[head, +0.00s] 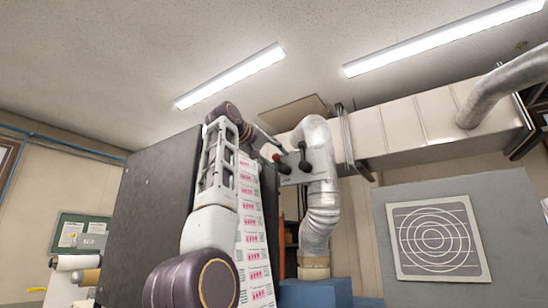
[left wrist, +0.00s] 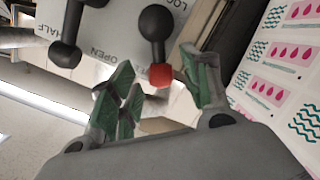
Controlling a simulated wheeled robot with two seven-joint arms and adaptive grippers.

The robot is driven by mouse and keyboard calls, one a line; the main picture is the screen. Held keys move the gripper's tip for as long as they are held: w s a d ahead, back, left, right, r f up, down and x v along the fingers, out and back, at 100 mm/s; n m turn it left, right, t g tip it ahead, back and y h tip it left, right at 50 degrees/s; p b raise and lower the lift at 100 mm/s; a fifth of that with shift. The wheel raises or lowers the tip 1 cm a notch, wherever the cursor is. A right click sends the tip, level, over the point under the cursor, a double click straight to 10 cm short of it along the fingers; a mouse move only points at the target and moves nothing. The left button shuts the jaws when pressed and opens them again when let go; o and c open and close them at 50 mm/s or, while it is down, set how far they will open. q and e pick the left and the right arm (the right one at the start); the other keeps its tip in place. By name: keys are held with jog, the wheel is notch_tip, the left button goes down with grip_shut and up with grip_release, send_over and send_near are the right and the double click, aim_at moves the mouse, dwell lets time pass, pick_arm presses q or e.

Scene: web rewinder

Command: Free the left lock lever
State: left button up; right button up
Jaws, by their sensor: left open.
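The left lock lever (left wrist: 157,45) is a black lever with a round hub and a red tip. In the left wrist view its red tip lies between the fingers of my left gripper (left wrist: 158,78), which is open with green pads; I cannot tell whether they touch it. The lever also shows in the head view (head: 284,168) beside the printed web, partly behind my left gripper (head: 264,139). A second black lever (left wrist: 68,42) stands on the same grey plate (left wrist: 108,28), which is lettered HALF and OPEN. In the head view this lever (head: 304,160) is to the right.
The printed web (head: 250,220) runs down close to the levers, and also shows at the right in the left wrist view (left wrist: 275,75). A dark panel (head: 150,205) stands left of my arm. A silver duct (head: 320,190) rises just right of the levers.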

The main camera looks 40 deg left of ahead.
pick_arm(q)
jog(key=s+r, duration=0.1)
jog(key=s, duration=1)
jog(key=shift+s+d+r, duration=0.15)
jog(key=shift+d+r, duration=0.2)
jog(key=shift+a+f, duration=0.1)
jog(key=shift+f, duration=0.05)
